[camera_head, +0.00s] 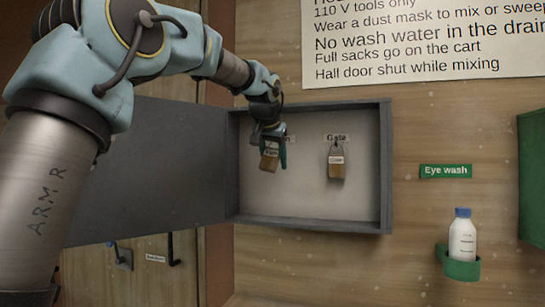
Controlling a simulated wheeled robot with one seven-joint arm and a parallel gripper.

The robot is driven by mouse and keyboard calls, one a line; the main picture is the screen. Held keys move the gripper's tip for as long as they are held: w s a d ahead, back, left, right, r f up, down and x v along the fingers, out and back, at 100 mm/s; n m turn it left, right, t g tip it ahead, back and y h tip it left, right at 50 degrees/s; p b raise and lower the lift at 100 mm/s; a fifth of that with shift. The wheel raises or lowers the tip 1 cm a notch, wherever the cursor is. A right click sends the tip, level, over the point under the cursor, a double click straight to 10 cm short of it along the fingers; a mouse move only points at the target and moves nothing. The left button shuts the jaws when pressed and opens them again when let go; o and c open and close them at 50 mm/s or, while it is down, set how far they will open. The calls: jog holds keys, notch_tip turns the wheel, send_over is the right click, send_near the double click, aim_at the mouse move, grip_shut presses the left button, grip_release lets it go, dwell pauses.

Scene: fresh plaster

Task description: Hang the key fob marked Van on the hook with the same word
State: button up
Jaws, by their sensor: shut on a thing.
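My gripper (273,145) reaches into the open grey key cabinet (386,165) from the upper left. It is shut on a brown key fob (269,164) with a white label, which hangs tilted just under the jaws. The fob's word is too small to read surely. A hook label (290,139) behind the gripper is mostly covered; only a final "n" shows. Its hook is hidden, so I cannot tell whether the fob touches it. To the right, under the label "Gate" (336,138), another brown fob (337,168) hangs, its tag seeming to read Gate.
The cabinet door (150,170) stands swung open to the left. The cabinet's lower part is clear. To the right are a green "Eye wash" sign (446,171), a bottle (462,238) in a green holder (460,268), and a green box edge (532,165). A notice (430,40) hangs above.

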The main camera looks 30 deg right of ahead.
jog(key=shift+w+d+f+p, duration=0.25)
jog(key=shift+w+d+p, duration=0.2)
jog(key=shift+w+d, duration=0.2)
jog(key=shift+w+d+f+p, duration=0.2)
jog(key=shift+w+d+p, duration=0.2)
jog(key=shift+w+d, duration=0.2)
jog(key=o, duration=1.5)
jog(key=shift+c, duration=0.2)
jog(key=b+v, duration=0.2)
jog(key=v, duration=0.8)
jog(key=shift+s+a+r, duration=0.15)
jog(key=shift+a+r, duration=0.05)
jog(key=shift+r, duration=0.1)
jog(key=shift+s+a, duration=0.1)
